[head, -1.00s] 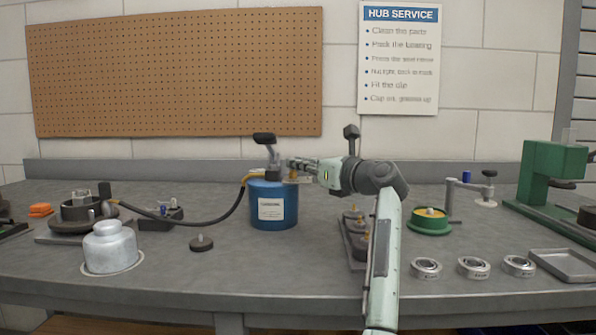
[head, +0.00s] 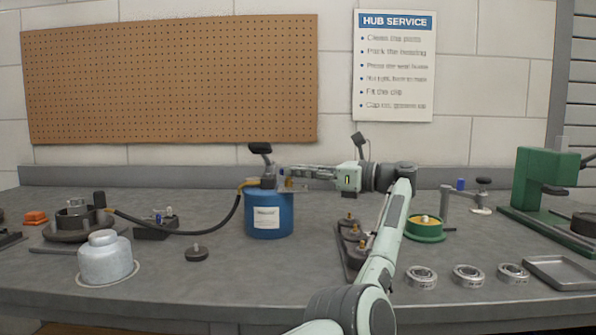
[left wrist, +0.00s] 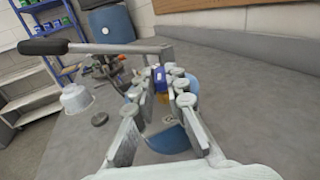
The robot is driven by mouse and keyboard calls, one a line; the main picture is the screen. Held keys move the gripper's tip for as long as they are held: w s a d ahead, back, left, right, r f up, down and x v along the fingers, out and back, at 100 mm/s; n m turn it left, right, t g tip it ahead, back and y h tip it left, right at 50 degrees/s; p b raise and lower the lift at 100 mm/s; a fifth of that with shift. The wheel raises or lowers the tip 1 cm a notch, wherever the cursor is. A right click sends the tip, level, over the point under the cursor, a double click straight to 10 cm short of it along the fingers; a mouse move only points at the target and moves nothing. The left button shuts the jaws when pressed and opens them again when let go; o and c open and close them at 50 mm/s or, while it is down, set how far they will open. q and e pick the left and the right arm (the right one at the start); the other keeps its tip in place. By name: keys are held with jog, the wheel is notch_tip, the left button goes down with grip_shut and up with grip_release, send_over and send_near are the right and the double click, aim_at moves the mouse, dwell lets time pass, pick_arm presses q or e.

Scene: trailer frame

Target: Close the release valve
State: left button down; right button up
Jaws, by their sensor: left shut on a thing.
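A blue canister (head: 268,222) with a pale label stands on the bench, with a black-gripped pump lever (head: 260,148) on top. The lever also shows in the left wrist view (left wrist: 105,48). My left gripper (head: 287,181) reaches in from the right at the canister's top. In the left wrist view its fingers (left wrist: 163,92) are shut on a small blue-topped valve (left wrist: 160,77) with a brass-coloured part. The small blue part also shows beside the fingers in the head view (head: 281,174). The fingers partly hide the valve, so its exact turn angle is unclear. My right gripper is out of view.
A dark hose (head: 185,231) runs left from the canister to a hub (head: 75,222). A silver can (head: 105,260) stands front left. A dark tray with brass-topped parts (head: 349,243) and a green bowl (head: 424,228) stand right of the canister. Bearings (head: 468,275) lie front right.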

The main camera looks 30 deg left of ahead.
pick_arm(q)
jog(key=shift+f, duration=0.15)
jog(key=c, duration=1.5)
grip_release()
jog(key=shift+c, duration=0.2)
jog(key=shift+d, duration=0.1)
jog(key=w+d, duration=0.1)
jog(key=d, duration=0.6)
jog(key=shift+d, duration=0.15)
